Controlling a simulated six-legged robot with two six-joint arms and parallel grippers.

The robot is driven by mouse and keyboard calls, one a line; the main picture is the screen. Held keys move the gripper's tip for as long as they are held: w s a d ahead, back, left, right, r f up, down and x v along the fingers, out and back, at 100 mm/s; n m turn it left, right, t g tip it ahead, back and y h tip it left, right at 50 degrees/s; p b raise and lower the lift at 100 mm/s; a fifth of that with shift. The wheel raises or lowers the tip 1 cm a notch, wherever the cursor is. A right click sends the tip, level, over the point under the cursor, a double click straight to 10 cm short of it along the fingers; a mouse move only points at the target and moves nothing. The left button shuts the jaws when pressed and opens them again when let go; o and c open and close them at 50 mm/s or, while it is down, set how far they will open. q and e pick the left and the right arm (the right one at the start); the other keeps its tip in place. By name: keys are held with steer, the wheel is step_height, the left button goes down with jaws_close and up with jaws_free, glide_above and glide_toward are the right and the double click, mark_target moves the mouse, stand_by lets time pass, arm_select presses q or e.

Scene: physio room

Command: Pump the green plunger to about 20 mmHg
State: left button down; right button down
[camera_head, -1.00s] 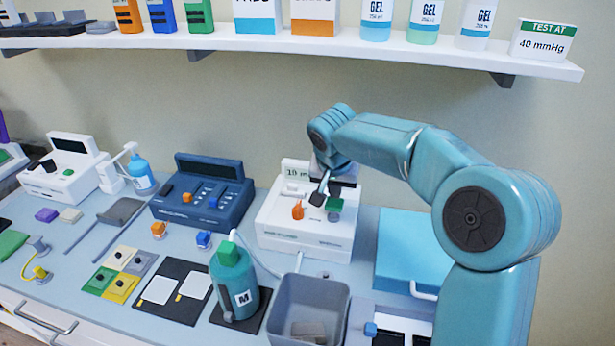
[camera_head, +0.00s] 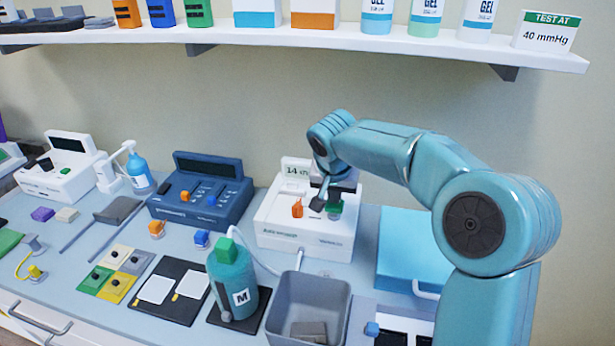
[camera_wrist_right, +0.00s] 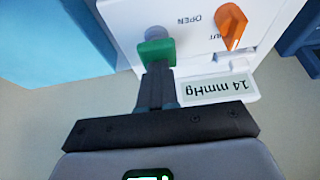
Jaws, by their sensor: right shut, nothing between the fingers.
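The green plunger (camera_head: 335,207) sits on the white pump unit (camera_head: 297,243); it also shows in the right wrist view (camera_wrist_right: 155,52). The unit's display (camera_wrist_right: 215,88) reads 14 mmHg, upside down in the wrist view. In the head view the right gripper (camera_head: 328,200) is over the unit, partly hiding the plunger. My left gripper is not in view.
A teal bottle marked M (camera_head: 233,285) and a grey bin (camera_head: 307,290) stand in front of the unit. A light blue box (camera_head: 410,250) is to its right, a dark blue device (camera_head: 200,195) to its left. A card on the shelf (camera_head: 547,31) reads TEST AT 40 mmHg.

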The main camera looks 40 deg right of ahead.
steer(key=shift+f+b, duration=0.65)
steer(key=shift+f, duration=0.25)
steer(key=shift+r+p, duration=1.5)
steer(key=shift+r, duration=0.75)
step_height(320, 180, up, 5)
steer(key=p, duration=0.4)
